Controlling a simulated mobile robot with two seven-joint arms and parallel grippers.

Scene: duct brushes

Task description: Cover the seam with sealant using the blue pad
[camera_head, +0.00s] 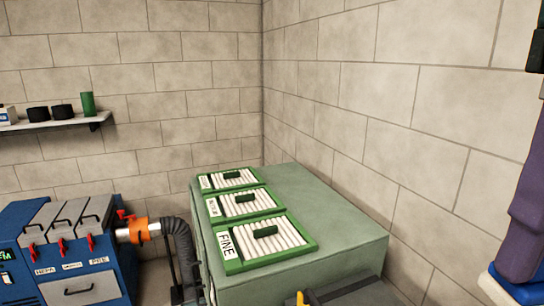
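I see no seam, no sealant and no pad that I can make out. Neither of my grippers shows in the head view. A large grey-green cabinet (335,225) stands in the corner. On its top lie three green-framed white pleated panels, a near one labelled FINE (270,243), a middle one (245,204) and a far one (232,179). Each has a dark green handle.
A blue machine (112,262) with grey lidded slots stands at left, joined to a dark hose (178,236) by an orange collar (150,229). An unclear purple shape (522,220) is at right.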

